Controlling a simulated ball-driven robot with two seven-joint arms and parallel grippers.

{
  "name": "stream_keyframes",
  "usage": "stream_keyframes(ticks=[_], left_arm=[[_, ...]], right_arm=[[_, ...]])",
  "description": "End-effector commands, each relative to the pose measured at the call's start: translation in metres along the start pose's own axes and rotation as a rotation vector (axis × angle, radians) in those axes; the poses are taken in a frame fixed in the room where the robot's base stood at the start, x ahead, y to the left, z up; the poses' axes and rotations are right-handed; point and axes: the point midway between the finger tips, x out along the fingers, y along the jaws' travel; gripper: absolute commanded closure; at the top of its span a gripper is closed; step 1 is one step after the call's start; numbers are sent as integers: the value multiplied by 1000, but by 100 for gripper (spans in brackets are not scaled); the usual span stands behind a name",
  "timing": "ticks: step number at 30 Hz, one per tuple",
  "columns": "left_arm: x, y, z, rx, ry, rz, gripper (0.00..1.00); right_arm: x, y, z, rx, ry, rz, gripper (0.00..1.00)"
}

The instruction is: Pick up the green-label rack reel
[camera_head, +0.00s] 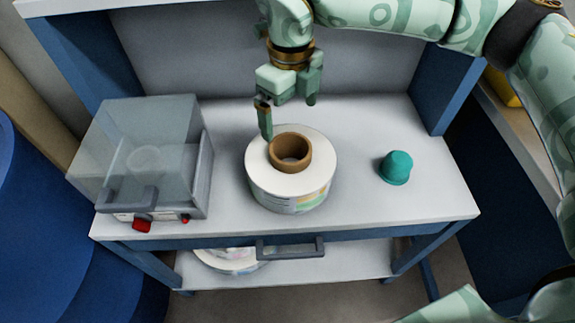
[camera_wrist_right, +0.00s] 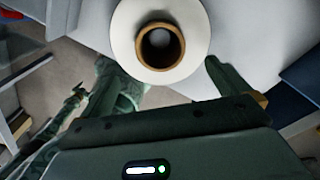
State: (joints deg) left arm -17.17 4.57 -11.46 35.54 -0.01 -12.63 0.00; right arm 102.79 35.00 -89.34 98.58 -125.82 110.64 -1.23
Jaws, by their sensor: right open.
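A white reel (camera_head: 262,172) with a brown cardboard core lies flat on the middle of the white bench top. Its side carries a printed label with pale green and other tints; I cannot tell if this is the green-label reel. Another white reel (camera_head: 225,265) lies on the shelf below, mostly hidden by the bench top. My right gripper (camera_head: 289,120) is open and empty, just behind and above the upper reel. The right wrist view shows that reel (camera_wrist_right: 127,35) from above, with its core opening, beyond the spread fingers. My left gripper is not in view.
A box with a clear cover (camera_head: 140,135), a grey handle and a red button stands at the bench's left. A teal domed object (camera_head: 396,167) stands right of the upper reel. Blue side panels (camera_head: 428,88) and a grey back wall enclose the bench.

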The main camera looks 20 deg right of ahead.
Motion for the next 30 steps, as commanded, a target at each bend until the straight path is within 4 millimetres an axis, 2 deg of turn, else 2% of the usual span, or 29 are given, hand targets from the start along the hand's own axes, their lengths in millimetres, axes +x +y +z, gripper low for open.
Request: stream_keyframes(ticks=[1,3,11,14,19,26,27,30], left_arm=[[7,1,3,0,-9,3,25],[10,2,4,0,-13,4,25],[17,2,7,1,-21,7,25],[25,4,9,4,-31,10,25],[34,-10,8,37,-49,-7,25],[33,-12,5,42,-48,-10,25],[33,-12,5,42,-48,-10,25],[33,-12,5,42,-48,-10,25]], right_arm=[[17,0,0,-1,5,4,0],[28,0,0,-1,3,4,0],[45,0,0,0,0,3,0],[61,-1,1,0,3,5,0],[90,-1,0,0,4,5,0],[90,-1,0,0,-3,1,0],[90,-1,0,0,-3,1,3],[89,-1,0,0,-3,1,31]])
